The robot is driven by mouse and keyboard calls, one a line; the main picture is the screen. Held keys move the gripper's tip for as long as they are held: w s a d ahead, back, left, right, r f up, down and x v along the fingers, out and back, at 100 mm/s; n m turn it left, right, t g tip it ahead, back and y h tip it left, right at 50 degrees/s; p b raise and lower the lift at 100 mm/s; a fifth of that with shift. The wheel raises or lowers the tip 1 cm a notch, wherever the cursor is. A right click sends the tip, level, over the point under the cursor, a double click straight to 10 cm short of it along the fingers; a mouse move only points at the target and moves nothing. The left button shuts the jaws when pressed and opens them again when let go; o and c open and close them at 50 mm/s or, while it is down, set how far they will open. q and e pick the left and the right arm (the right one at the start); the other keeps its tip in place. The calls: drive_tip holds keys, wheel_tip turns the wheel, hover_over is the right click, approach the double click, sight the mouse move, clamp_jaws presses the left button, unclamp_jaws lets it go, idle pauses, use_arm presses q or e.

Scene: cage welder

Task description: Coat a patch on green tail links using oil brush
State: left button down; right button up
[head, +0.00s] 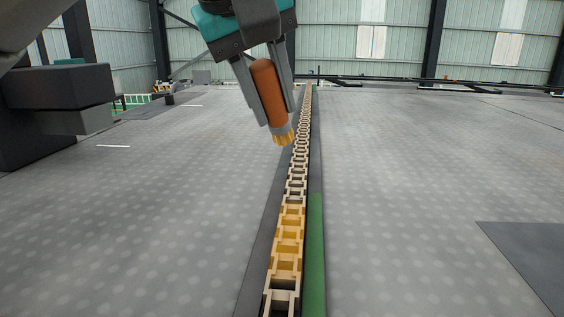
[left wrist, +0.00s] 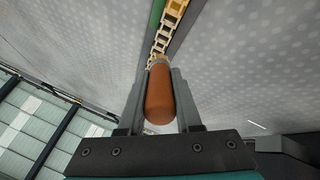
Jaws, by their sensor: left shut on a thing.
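My left gripper (head: 272,105) is shut on the oil brush (head: 266,88), gripping its orange-brown handle. The brush tilts, with its yellow bristles (head: 284,138) pointing down, just left of the chain and seemingly above it. The left wrist view also shows the brush (left wrist: 160,95) between the two grey fingers. The chain of tail links (head: 297,180) runs away from me along a dark strip. Several near links look golden yellow (head: 288,240); the others are pale tan. A green strip (head: 315,250) lies along the right side of the near links. My right gripper is not in view.
Wide grey dotted floor (head: 420,180) lies clear on both sides of the chain. A dark plate (head: 525,255) lies at the lower right. A dark block-shaped machine (head: 60,95) stands at the left. Pale panelled walls with dark columns close off the back.

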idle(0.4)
use_arm(q)
drive_tip(key=s+d, duration=0.1)
drive_tip(key=d+f+y, duration=0.1)
drive_tip(key=shift+s+d+n+y, duration=0.3)
drive_tip(key=shift+s, duration=0.1)
